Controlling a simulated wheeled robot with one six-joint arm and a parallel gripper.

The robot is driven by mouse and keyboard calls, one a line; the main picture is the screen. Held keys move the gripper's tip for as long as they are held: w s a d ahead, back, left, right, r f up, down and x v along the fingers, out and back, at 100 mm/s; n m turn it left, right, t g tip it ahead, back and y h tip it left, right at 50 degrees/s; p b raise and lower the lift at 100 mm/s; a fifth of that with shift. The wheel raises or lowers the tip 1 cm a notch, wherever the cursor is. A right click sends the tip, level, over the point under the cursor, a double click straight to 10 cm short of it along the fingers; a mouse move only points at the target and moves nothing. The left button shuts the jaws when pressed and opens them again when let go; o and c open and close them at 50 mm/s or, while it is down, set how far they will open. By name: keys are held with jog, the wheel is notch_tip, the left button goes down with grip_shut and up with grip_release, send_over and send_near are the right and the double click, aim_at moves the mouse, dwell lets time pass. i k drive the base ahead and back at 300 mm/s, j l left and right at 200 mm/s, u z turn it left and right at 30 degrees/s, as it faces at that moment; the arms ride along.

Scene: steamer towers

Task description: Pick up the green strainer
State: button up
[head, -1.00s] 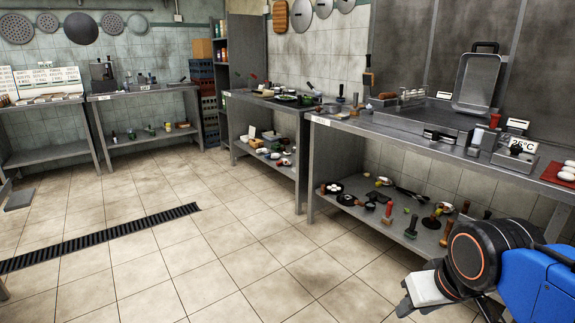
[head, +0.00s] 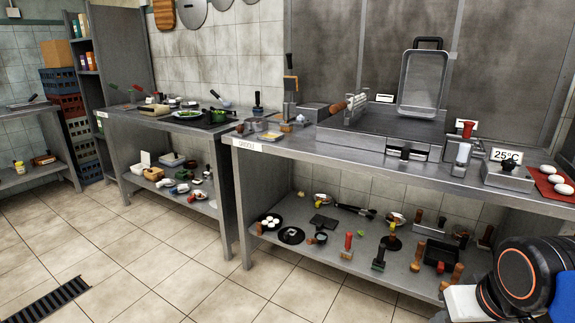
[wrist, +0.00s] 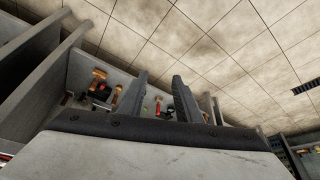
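I cannot pick out the green strainer for sure. A green item (head: 217,116) sits in a dark pan on the back-left counter, too small to tell its kind. In the head view only part of my arm shows at the bottom right, well away from the back-left counter.
The near steel counter (head: 300,153) carries a grill (head: 390,130), a scale and a red tray with eggs. Its lower shelf (head: 335,262) holds several pans and tools. Blue and red crates (head: 70,103) stand at the back left. The tiled floor (head: 150,265) in front is clear.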

aim_at(220, 116)
jog(key=i+j, duration=0.15)
jog(key=j, duration=0.2)
jog(key=i+j+z, duration=0.1)
jog(key=j, duration=0.25)
jog(key=i+j, duration=0.4)
jog(key=j, duration=0.3)
jog(key=i+j+z, duration=0.1)
jog(key=j, duration=0.25)
jog(key=i+j, duration=0.25)
jog(key=j+z, duration=0.05)
jog(key=j, duration=0.05)
